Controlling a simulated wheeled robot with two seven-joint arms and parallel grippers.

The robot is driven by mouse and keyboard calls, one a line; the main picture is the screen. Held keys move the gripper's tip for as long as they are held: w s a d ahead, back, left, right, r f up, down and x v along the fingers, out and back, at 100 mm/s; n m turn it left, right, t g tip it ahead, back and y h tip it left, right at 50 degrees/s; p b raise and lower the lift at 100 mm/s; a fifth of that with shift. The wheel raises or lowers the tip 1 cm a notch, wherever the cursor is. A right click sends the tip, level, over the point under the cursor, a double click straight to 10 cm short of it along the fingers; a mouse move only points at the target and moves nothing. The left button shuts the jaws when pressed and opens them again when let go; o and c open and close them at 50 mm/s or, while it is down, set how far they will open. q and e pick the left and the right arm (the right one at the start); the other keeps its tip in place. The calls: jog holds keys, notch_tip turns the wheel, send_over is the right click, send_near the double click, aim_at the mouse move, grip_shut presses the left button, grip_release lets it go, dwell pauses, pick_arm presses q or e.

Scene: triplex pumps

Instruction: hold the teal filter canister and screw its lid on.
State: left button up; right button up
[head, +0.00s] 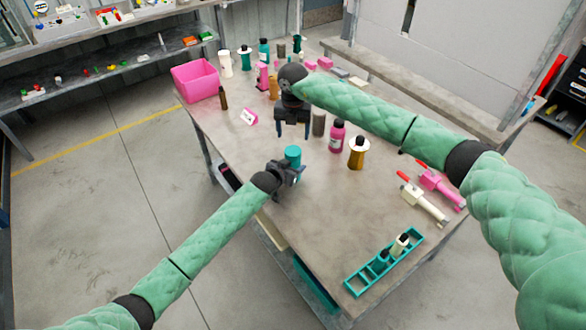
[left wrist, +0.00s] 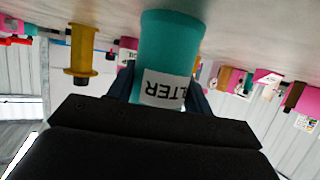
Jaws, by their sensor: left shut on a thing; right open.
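The teal filter canister (head: 292,153) is in my left gripper (head: 290,172) near the front left edge of the table. In the left wrist view the canister (left wrist: 168,50) stands between the shut fingers, its white label upside down in the picture. The gripper hides part of its body. My right gripper (head: 293,132) is open and empty, fingers pointing down, farther back over the table and apart from the canister. I cannot make out a separate lid for certain, nor whether one sits on the canister.
A grey-brown jar (head: 319,122), a pink bottle (head: 337,137) and an amber bottle (head: 357,154) stand right of the grippers. A pink bin (head: 195,81) is at the back left. A teal rack (head: 357,284) and red-handled tools (head: 424,205) lie at the right. The front middle is clear.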

jog(key=n, duration=0.3)
jog(key=d+n, duration=0.1)
jog(key=n, duration=0.3)
jog(key=r+n, duration=0.1)
jog(key=n, duration=0.2)
jog(key=shift+w+d+n+h, duration=0.15)
jog(key=shift+w+n+h, duration=0.1)
jog(key=shift+n+h, duration=0.15)
jog(key=n, duration=0.2)
jog(key=shift+s+f+n, duration=0.15)
jog(key=shift+f+n, duration=0.15)
jog(key=shift+n, duration=0.1)
jog(key=n, duration=0.2)
jog(key=shift+s+a+f+n, duration=0.15)
jog(key=shift+a+n, duration=0.1)
jog(key=shift+n, duration=0.15)
jog(key=n, duration=0.4)
jog(key=shift+a+y, duration=0.25)
jog(key=shift+y, duration=0.05)
jog(key=n, duration=0.6)
jog(key=shift+a+n, duration=0.15)
jog(key=shift+n, duration=0.15)
jog(key=shift+f, duration=0.15)
